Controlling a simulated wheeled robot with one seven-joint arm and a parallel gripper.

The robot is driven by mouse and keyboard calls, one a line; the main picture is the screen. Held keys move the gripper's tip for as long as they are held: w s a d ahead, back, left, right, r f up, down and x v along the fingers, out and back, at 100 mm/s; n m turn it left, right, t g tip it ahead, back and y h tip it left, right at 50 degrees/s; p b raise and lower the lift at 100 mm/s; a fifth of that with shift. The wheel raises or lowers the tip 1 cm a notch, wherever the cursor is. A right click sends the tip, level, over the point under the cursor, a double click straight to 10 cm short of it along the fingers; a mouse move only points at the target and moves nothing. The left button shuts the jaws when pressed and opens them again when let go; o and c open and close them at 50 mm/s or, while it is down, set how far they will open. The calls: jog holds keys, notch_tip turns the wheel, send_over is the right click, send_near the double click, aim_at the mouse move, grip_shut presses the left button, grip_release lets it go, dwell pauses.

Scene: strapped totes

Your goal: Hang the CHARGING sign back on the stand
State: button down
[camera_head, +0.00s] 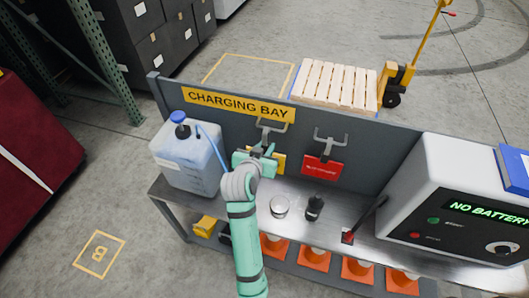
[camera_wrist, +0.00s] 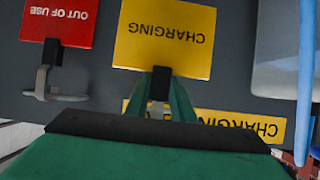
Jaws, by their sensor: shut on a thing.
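The yellow CHARGING sign (camera_wrist: 165,35) fills the upper middle of the wrist view; its lettering is inverted there, like the panel's lettering. In the head view its yellow face (camera_head: 280,161) shows partly behind my gripper (camera_head: 263,154). The sign is in front of the grey panel (camera_head: 222,128), close below a grey hook (camera_head: 272,129). Whether it touches the hook is hidden. A red OUT OF USE sign (camera_head: 324,167) hangs from another hook (camera_head: 330,141) to the right.
A jug with a blue cap (camera_head: 186,160) stands left of my arm. A glass dish (camera_head: 280,206) and a dark bottle (camera_head: 314,207) stand on the bench, right of my arm. A grey charger box (camera_head: 440,180) fills the right. Orange cones (camera_head: 315,257) are beneath.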

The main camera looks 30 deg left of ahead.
jog(key=shift+x, duration=2.85)
jog(key=shift+d+f, duration=0.1)
jog(key=shift+f, duration=0.05)
jog(key=shift+w, duration=0.1)
